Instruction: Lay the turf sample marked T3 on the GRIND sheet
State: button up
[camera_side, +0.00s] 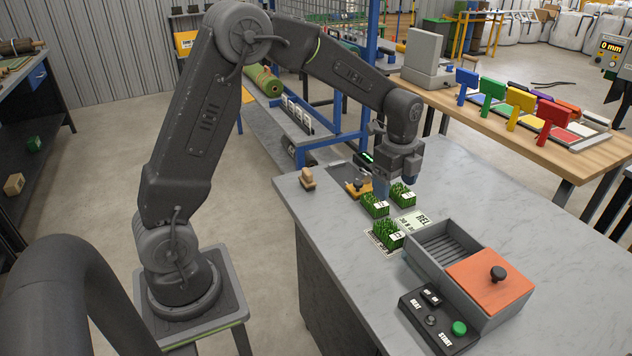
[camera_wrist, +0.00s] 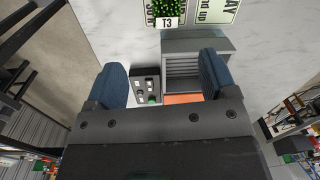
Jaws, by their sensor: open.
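The turf sample marked T3 (camera_wrist: 168,10) is a green grass block with a white tag at the top of the wrist view. In the side view it appears to be the front block (camera_side: 388,236), lying on a pale printed sheet (camera_side: 374,242) whose heading I cannot read. Two more turf blocks, (camera_side: 374,206) and (camera_side: 403,194), stand behind it; their tags are too small to read. A second sheet, starting "REL" (camera_side: 410,223), lies bare beside T3. My gripper (camera_side: 382,192) is open and empty above the counter, by the rear blocks; its blue fingers (camera_wrist: 160,82) are wide apart.
A grey box (camera_side: 432,257) with a ribbed floor and an orange, knobbed lid (camera_side: 490,282) stands right of the turf. A black control panel (camera_side: 438,320) with a green button is in front. A wooden piece (camera_side: 307,179) lies left; the counter's right is clear.

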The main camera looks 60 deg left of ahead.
jog(key=s+d+r+n+t, duration=0.1)
jog(key=s+r+n, duration=0.3)
jog(key=s, duration=0.4)
jog(key=s+d+r+n+t, duration=0.2)
jog(key=s+n, duration=0.4)
jog(key=s, duration=0.3)
jog(key=s+d+r+n+t, duration=0.2)
jog(key=s+r+n, duration=0.3)
jog(key=s, duration=0.3)
jog(key=shift+s+d+r+n, duration=0.15)
jog(key=shift+d+r+n, duration=0.15)
jog(key=shift+n, duration=0.3)
